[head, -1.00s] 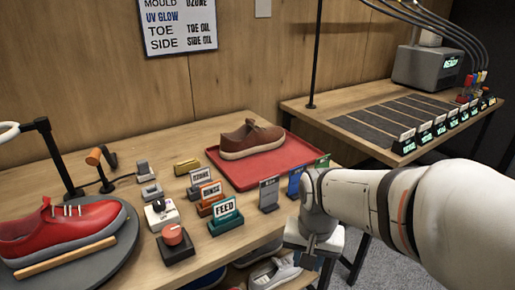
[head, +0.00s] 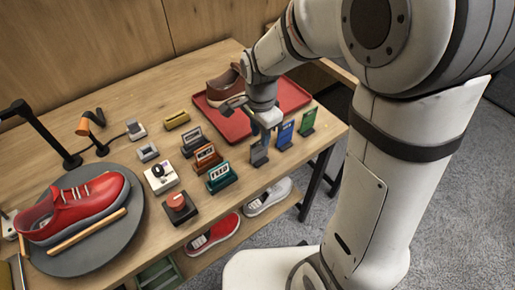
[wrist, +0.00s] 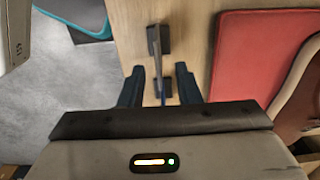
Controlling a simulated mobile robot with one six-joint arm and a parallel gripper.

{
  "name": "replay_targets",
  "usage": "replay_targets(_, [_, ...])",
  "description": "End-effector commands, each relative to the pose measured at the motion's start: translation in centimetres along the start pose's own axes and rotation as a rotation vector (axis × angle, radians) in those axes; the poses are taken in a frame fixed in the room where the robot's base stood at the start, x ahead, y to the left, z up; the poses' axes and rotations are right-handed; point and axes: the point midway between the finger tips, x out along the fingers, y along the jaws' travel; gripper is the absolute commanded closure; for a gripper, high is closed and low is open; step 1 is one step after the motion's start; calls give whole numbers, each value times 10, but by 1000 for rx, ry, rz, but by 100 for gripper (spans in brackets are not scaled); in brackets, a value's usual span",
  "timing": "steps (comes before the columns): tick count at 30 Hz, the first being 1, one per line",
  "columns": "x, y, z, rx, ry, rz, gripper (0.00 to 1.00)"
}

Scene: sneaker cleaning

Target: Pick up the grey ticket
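The grey ticket (head: 259,154) stands upright in a dark holder near the table's front edge, at the left of a row with a blue ticket (head: 285,135) and a green ticket (head: 308,120). My gripper (head: 265,139) is just above and behind it, pointing down and partly covering its top. In the wrist view the two dark fingers of my gripper (wrist: 160,69) are apart. The grey ticket (wrist: 154,45) shows there as a thin edge ahead of and between the fingertips. A blue edge lies lower between the fingers. I cannot tell whether anything touches.
The red tray (head: 290,98) with the brown shoe (head: 222,86) lies behind. The teal FEED sign (head: 220,178), an orange sign (head: 207,158) and a red-knobbed box (head: 179,206) stand to the left. A red shoe (head: 80,205) rests on a round grey stand.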

Motion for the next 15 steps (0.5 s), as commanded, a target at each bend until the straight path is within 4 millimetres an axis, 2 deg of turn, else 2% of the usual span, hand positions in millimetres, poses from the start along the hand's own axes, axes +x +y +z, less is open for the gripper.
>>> replay_targets(9, [45,2,4,-4,-1,4,70])
replay_targets(15, [54,1,4,-5,0,0,70])
